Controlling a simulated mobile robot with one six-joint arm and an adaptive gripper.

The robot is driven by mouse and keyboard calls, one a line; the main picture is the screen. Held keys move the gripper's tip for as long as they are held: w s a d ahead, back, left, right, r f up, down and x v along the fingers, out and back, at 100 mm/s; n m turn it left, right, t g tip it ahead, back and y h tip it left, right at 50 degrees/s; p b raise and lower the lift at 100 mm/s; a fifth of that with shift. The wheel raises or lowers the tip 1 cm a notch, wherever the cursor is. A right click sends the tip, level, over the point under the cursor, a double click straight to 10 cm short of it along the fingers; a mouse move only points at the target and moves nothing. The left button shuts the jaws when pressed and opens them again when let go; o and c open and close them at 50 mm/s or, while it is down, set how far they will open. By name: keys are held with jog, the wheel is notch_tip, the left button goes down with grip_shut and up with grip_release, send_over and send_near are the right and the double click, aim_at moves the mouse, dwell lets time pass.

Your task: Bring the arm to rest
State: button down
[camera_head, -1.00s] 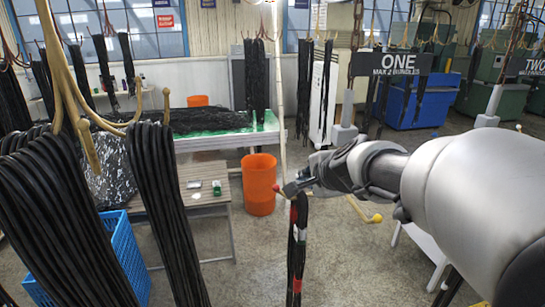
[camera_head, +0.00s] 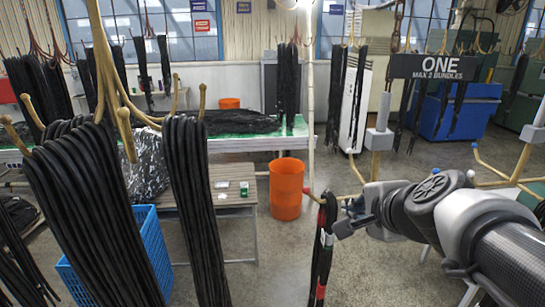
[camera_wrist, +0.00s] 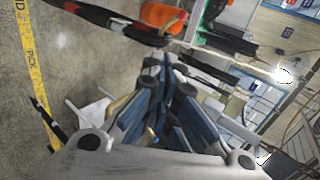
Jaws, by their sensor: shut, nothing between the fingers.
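My arm reaches in from the right edge of the head view. My gripper (camera_head: 342,226) is shut and empty at its end. In the wrist view its blue-grey fingers (camera_wrist: 168,75) come together at the tips. A black hose bundle with red bands (camera_head: 322,255) hangs just left of the gripper in the head view. It also shows as a dark banded length (camera_wrist: 115,22) across the top of the wrist view, apart from the fingers. The head view does not clearly show how much gap there is.
Large black hose bundles (camera_head: 195,215) hang on tan hooks at the left, above a blue crate (camera_head: 152,245). An orange bin (camera_head: 287,188) stands on the floor beyond the gripper.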

jog(key=shift+s, duration=0.9)
jog(key=s+a+f+n+g+b, duration=0.1)
jog(key=s+a+f+n+b, duration=0.15)
jog(key=f+b, duration=0.35)
jog(key=s+a+f+n+g+y+b, duration=0.1)
jog(key=s+a+f+n+b, duration=0.2)
jog(key=f, duration=0.4)
jog(key=s+a+f+n+g+b, duration=0.1)
jog(key=s+f+n+b, duration=0.2)
jog(key=f+b, duration=0.35)
jog(key=s+f+n+g+b, duration=0.1)
jog(key=s+f+n+b, duration=0.2)
jog(key=f, duration=0.4)
jog(key=s+f+n+g+h+b, duration=0.1)
jog(key=s+f+n+b, duration=0.2)
jog(key=s+f+b, duration=0.2)
jog(key=s+f+n+g+b, duration=0.1)
jog(key=s+f+n+b, duration=0.2)
jog(key=f+b, duration=0.4)
notch_tip(320, 180, down, 2)
jog(key=shift+s+d+f, duration=0.1)
jog(key=shift+s+d, duration=0.2)
jog(key=shift+s, duration=0.2)
